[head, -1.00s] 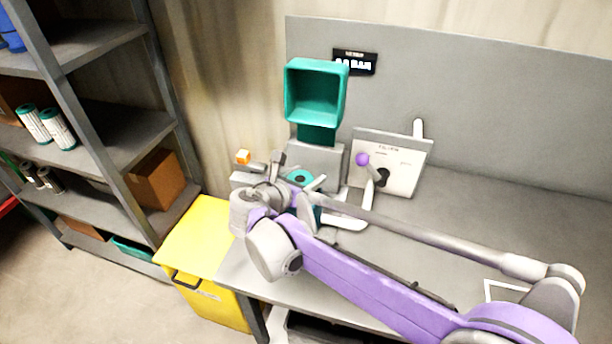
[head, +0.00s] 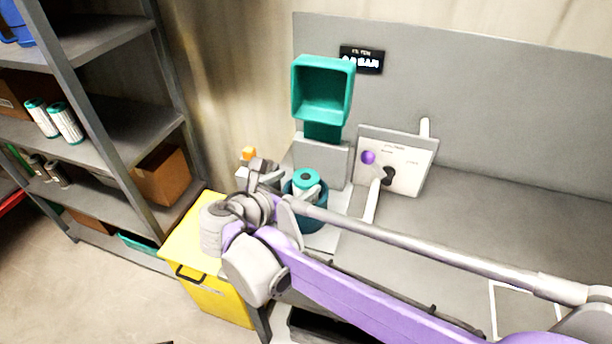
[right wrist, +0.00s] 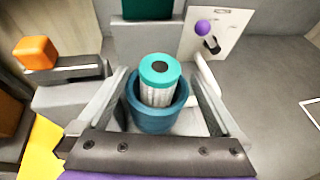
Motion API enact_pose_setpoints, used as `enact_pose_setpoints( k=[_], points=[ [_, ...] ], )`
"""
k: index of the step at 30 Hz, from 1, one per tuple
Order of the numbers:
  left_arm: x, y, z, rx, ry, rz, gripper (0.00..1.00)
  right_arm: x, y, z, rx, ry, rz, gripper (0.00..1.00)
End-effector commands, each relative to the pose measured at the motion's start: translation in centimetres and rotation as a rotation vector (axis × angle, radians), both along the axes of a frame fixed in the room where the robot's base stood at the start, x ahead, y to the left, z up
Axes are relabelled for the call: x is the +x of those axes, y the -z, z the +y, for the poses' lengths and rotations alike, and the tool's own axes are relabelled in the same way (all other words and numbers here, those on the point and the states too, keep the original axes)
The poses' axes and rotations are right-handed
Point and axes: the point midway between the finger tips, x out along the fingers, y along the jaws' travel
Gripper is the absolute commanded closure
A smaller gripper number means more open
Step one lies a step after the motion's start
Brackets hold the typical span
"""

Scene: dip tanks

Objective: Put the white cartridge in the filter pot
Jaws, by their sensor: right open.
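The white cartridge (right wrist: 159,82), pleated with a teal end cap, stands upright in the dark teal filter pot (right wrist: 157,119). Its upper part sticks out above the rim; its lower part is hidden in the pot. In the head view its teal cap (head: 306,177) and the pot (head: 312,217) show just beyond my right gripper (head: 302,193). In the right wrist view my right gripper (right wrist: 160,78) is open. Its fingers are spread to the left and right of the pot and cartridge, apart from the cartridge. My left gripper is not in view.
A teal open box (head: 322,90) stands behind the pot. A panel with a purple knob (head: 368,158) is to its right, an orange block (head: 248,153) to its left. A yellow bin (head: 215,290) and a shelf with more cartridges (head: 66,122) stand left. The bench at right is mostly clear.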

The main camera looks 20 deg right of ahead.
Motion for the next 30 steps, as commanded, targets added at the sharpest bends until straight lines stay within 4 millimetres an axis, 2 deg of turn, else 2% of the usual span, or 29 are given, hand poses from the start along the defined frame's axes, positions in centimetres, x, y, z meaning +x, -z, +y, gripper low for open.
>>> enact_pose_setpoints(
  k=[3, 9, 30],
  points=[
    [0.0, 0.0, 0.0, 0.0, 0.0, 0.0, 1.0, -1.3, -0.8, 1.5, 0.002, -0.003, 0.0, 0.0],
    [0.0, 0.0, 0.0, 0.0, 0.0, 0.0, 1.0, -2.4, -1.5, 2.6, 0.0, 0.0, 0.0, 0.0],
    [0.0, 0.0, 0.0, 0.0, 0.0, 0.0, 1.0, -2.5, -1.5, 2.7, 0.0, 0.001, 0.0, 0.0]
  ],
)
